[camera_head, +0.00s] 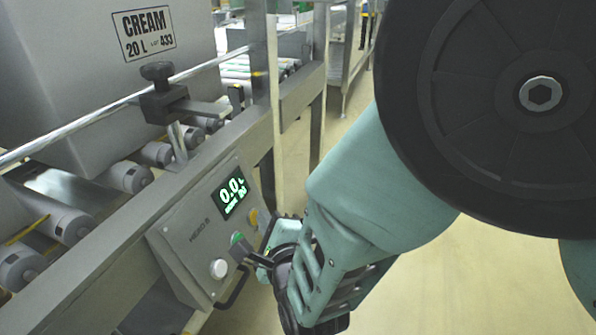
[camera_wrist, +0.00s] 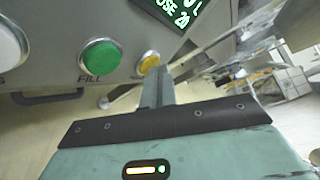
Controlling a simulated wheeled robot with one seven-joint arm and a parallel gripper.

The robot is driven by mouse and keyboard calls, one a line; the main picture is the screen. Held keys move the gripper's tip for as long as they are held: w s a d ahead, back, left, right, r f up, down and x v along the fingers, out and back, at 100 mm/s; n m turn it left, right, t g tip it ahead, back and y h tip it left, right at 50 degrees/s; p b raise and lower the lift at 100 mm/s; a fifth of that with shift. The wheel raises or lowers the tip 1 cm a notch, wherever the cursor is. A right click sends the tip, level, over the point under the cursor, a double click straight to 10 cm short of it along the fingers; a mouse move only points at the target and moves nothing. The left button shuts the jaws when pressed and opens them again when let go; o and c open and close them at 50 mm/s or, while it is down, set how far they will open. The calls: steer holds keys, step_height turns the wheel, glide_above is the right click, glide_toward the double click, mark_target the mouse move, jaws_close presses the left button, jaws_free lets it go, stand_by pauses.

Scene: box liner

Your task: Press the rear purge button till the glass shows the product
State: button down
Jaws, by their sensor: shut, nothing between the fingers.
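A grey control panel (camera_head: 205,235) marked HEAD B carries a lit display (camera_head: 233,192) reading 0.0, with a smaller DOSE 20 line. Below the display are a white button (camera_head: 219,268), a green button (camera_head: 237,238) and a yellow button (camera_head: 253,217). In the wrist view the green button (camera_wrist: 100,57) is labelled FILL; the yellow button (camera_wrist: 148,62) is partly covered by my fingers, and no purge label is readable. My gripper (camera_head: 240,250) is shut and empty in front of the panel; in the wrist view its tips (camera_wrist: 156,74) overlap the yellow button's lower edge. Contact cannot be told. No glass is visible.
A large grey box (camera_head: 110,70) labelled CREAM 20 L stands on the roller conveyor (camera_head: 128,177) behind the panel. A metal rail (camera_head: 100,112) with a black-knobbed clamp (camera_head: 165,95) runs along it. A handle (camera_head: 235,288) sits below the buttons. Floor right is open.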

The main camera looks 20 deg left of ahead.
stand_by(0.7)
steer(key=shift+s+d+r, duration=0.1)
steer(key=shift+d+r, duration=0.15)
steer(key=shift+d, duration=0.45)
steer(key=shift+d, duration=0.1)
steer(key=d, duration=0.1)
steer(key=d+r, duration=0.1)
steer(key=d, duration=0.2)
steer(key=shift+s+d+r, duration=0.15)
steer(key=shift+d+r, duration=0.1)
steer(key=shift+r, duration=0.1)
steer(key=d+r+p, duration=1)
steer(key=p, duration=0.1)
steer(key=shift+s, duration=0.4)
